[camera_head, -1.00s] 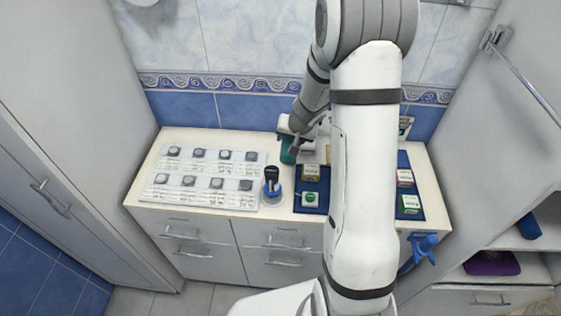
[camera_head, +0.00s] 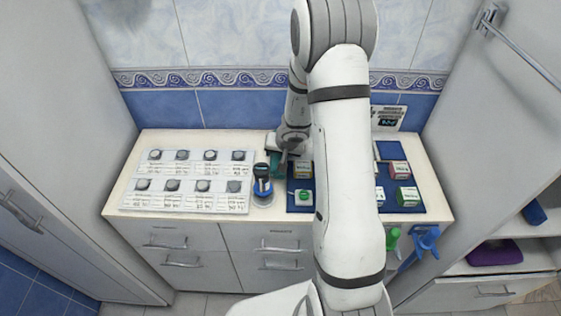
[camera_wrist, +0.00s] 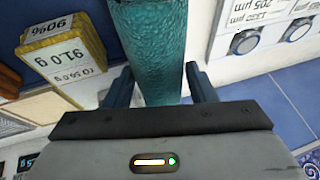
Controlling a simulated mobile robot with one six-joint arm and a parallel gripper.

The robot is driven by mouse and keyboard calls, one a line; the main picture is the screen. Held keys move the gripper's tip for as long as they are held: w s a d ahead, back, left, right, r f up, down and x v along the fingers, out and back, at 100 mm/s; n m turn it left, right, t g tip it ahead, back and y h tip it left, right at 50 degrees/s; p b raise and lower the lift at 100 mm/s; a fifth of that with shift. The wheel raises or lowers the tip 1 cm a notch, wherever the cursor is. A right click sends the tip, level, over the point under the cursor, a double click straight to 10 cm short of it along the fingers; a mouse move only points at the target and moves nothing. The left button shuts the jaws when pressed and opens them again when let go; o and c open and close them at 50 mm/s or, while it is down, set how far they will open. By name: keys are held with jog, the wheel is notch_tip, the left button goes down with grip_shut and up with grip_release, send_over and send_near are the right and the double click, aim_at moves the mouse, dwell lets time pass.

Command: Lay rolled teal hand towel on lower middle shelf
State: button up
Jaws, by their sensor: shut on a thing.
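The rolled teal hand towel (camera_wrist: 152,45) stands between my gripper's two dark fingers in the wrist view. My gripper (camera_wrist: 158,82) is shut on it. In the head view a small part of the teal towel (camera_head: 276,164) shows beside my gripper (camera_head: 284,158), over the counter's back middle. My arm hides much of that area. An open shelf (camera_head: 540,257) at the right holds a folded purple cloth (camera_head: 495,252). A blue roll (camera_head: 535,213) lies on the level above. I cannot tell which of these is the lower middle shelf.
A rail (camera_head: 520,55) runs along the right panel.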

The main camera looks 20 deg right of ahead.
jog(key=shift+f, duration=1)
jog(key=shift+f+b, duration=0.15)
jog(key=shift+b, duration=0.25)
jog(key=o, duration=0.7)
